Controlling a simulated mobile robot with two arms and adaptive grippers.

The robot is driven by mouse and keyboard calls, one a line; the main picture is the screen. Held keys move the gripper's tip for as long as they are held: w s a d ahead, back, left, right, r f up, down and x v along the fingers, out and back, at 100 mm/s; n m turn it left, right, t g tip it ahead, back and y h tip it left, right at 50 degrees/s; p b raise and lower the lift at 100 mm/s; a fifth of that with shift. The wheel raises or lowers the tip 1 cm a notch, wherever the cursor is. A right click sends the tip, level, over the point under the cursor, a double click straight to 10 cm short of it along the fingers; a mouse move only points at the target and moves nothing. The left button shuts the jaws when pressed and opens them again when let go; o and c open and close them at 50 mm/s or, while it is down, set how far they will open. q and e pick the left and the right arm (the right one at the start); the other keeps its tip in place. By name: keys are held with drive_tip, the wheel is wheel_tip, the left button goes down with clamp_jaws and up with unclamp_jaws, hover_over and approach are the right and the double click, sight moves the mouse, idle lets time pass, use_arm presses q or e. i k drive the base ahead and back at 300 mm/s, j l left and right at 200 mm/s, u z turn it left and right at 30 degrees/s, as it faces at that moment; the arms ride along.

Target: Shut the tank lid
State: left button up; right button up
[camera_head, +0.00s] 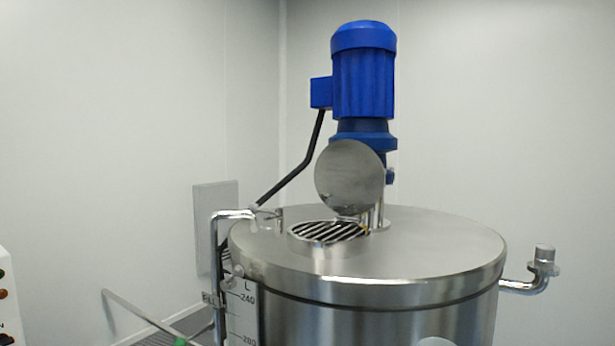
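The steel tank (440,240) stands right of centre, with a flat round top. A round metal lid (349,178) stands raised, nearly upright, at the back edge of a round opening in the tank top. The opening (328,231) is uncovered and has a dark barred grate across it. The lid's lower edge meets the hinge area behind the opening. Neither of my grippers shows in this view.
A blue motor (363,75) rises from the tank top just behind the lid, with a black cable running down left. A bent steel pipe (217,260) stands at the tank's left, and a capped pipe (543,262) sticks out right. A control box (6,300) is at far left.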

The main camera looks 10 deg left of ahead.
sight(348, 176)
drive_tip(key=i+l+u, duration=0.35)
drive_tip(key=l, duration=0.15)
drive_tip(key=i+l+u, duration=0.15)
drive_tip(key=l+u, duration=0.15)
drive_tip(key=l, duration=0.3)
drive_tip(key=i+l+u, duration=0.2)
drive_tip(key=l+u, duration=0.15)
drive_tip(key=l, duration=0.25)
drive_tip(key=l+u, duration=0.35)
drive_tip(key=l, duration=0.3)
drive_tip(key=l+u, duration=0.3)
drive_tip(key=l, duration=0.4)
drive_tip(key=i, duration=0.05)
